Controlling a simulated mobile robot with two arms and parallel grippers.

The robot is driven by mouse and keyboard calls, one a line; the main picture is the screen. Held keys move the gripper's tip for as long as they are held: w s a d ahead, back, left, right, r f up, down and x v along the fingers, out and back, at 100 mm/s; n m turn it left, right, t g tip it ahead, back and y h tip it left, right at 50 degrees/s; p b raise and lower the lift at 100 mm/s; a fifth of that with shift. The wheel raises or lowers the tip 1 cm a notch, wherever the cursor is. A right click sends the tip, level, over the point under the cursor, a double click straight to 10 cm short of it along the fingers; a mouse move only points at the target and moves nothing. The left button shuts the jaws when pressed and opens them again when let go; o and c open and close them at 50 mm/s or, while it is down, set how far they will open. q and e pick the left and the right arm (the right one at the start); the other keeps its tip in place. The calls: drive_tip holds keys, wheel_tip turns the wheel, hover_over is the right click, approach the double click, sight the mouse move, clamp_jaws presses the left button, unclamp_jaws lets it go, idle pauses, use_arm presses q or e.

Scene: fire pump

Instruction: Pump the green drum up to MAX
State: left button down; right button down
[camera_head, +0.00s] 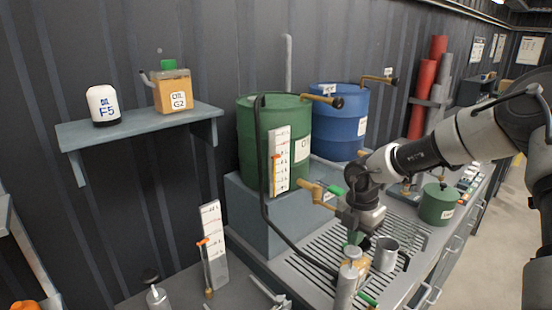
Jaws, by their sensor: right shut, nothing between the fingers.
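The green drum (247,145) stands on a grey-blue block at the back of the bench. A white level scale (280,160) with orange marks is on its front; its lettering is too small to read. A black hose (265,205) runs from the drum's top down toward the bench. A grey cylinder with a brass top (346,284), which looks like a hand pump, stands at the front. My right gripper (354,246) is shut and empty just above it; I cannot tell whether they touch. My left gripper is not in view.
A blue drum (340,122) stands right of the green one. A grey mug (385,254) sits close beside my right gripper on the slotted bench (318,236). A small green can (437,204) stands farther right. A wall shelf (140,127) holds two containers.

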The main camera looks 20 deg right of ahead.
sight(354, 250)
drive_tip(key=shift+f, duration=0.1)
idle(0.4)
drive_tip(key=shift+s+f, duration=0.1)
drive_tip(key=shift+f, duration=3.45)
drive_tip(key=shift+r+p, duration=0.55)
drive_tip(key=shift+r, duration=3.1)
drive_tip(key=shift+f, duration=0.1)
drive_tip(key=shift+f, duration=3.5)
